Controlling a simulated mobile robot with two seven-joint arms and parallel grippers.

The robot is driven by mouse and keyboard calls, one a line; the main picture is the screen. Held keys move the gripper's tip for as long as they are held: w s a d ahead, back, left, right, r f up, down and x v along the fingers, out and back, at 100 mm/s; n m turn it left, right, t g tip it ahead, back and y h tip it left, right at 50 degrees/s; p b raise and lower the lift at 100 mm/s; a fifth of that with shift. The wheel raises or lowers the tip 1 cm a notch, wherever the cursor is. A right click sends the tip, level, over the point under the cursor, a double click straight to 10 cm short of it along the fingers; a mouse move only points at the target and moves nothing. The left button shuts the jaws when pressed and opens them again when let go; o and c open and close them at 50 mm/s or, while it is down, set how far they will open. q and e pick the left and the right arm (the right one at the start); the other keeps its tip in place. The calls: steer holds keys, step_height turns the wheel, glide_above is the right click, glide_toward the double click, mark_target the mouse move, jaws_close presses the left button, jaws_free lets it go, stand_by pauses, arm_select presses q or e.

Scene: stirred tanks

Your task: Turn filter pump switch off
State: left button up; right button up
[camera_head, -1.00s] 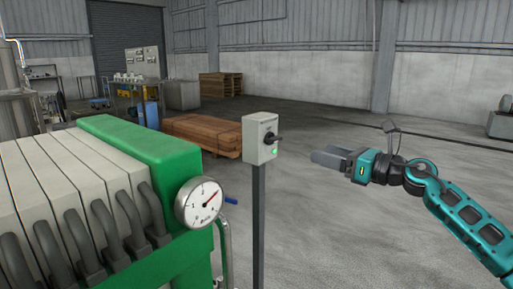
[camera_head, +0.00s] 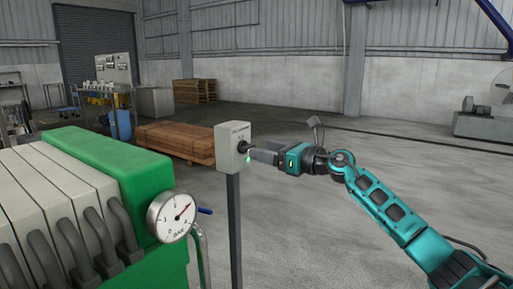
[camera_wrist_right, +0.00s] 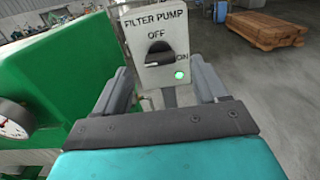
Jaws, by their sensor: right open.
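The filter pump switch box (camera_head: 233,148) is a pale grey box on a dark post. It also shows in the right wrist view (camera_wrist_right: 143,22), labelled FILTER PUMP, with OFF above the knob and ON to its right. The black knob (camera_wrist_right: 160,57) appears to lie roughly sideways. A green lamp (camera_wrist_right: 180,75) below ON is lit. My right gripper (camera_head: 256,154) is at the front of the box. In the right wrist view its open fingers (camera_wrist_right: 161,76) stand on either side of the knob, with nothing held. Whether they touch it I cannot tell. My left gripper is not in view.
A green filter press (camera_head: 110,165) with pale plates and a pressure gauge (camera_head: 171,216) stands left of the post. Stacked timber (camera_head: 178,141) lies on the floor behind the switch.

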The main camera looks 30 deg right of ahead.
mark_target(247, 147)
steer(key=shift+x, duration=1.8)
steer(key=c, duration=1.1)
